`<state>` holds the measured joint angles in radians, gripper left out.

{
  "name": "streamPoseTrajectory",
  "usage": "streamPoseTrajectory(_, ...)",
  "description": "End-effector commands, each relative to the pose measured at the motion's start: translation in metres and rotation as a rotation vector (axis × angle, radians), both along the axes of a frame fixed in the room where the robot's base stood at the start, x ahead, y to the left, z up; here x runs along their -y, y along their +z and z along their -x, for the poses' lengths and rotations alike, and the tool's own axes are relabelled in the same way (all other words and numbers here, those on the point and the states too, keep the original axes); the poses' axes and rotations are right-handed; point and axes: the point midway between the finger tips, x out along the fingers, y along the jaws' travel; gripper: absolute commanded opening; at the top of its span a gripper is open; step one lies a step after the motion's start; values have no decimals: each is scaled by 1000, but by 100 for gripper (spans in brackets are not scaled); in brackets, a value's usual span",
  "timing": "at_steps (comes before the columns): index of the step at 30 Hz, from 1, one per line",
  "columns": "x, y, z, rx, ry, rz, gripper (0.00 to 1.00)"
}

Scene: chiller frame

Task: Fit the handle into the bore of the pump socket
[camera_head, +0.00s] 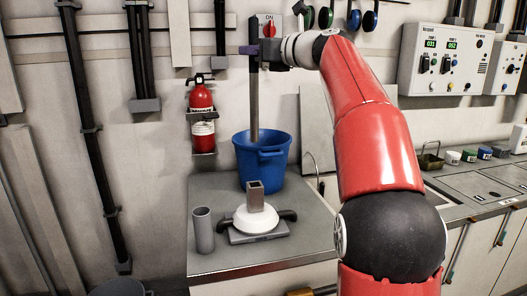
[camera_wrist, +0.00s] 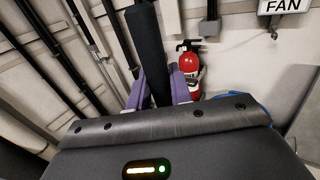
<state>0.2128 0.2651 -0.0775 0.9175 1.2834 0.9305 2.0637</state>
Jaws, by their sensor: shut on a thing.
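The handle (camera_head: 254,100) is a long, straight, dark bar that hangs about upright. My gripper (camera_head: 252,50) has purple fingers and is shut on it near its upper part. The wrist view shows the bar (camera_wrist: 147,50) between the purple fingers (camera_wrist: 158,92). The pump socket (camera_head: 256,196) is a square, brownish-grey upright tube with an open top. It rises from a white round body (camera_head: 256,219) on a metal plate, with dark stubs at both sides. The handle's lower end shows above the socket in the picture, against the blue bucket's opening; I cannot tell its depth.
A blue bucket (camera_head: 263,163) stands behind the socket on the grey counter (camera_head: 225,262). A grey cylinder (camera_head: 203,230) stands to the socket's left. A red extinguisher (camera_head: 201,97) hangs on the wall at left. Control boxes (camera_head: 440,59) are at right.

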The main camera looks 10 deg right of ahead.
Motion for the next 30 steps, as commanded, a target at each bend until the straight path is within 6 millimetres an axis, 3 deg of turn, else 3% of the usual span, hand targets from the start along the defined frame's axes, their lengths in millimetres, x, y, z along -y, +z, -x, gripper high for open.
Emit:
streamPoseTrajectory(5,-1,-40,2,-4,1,-3,0)
streamPoseTrajectory(9,0,-83,1,-3,-1,-2,0)
streamPoseTrajectory(15,-1,-126,1,-1,0,1,0)
streamPoseTrajectory(22,0,-145,1,1,1,1,0)
streamPoseTrajectory(30,-1,-181,1,0,0,0,0)
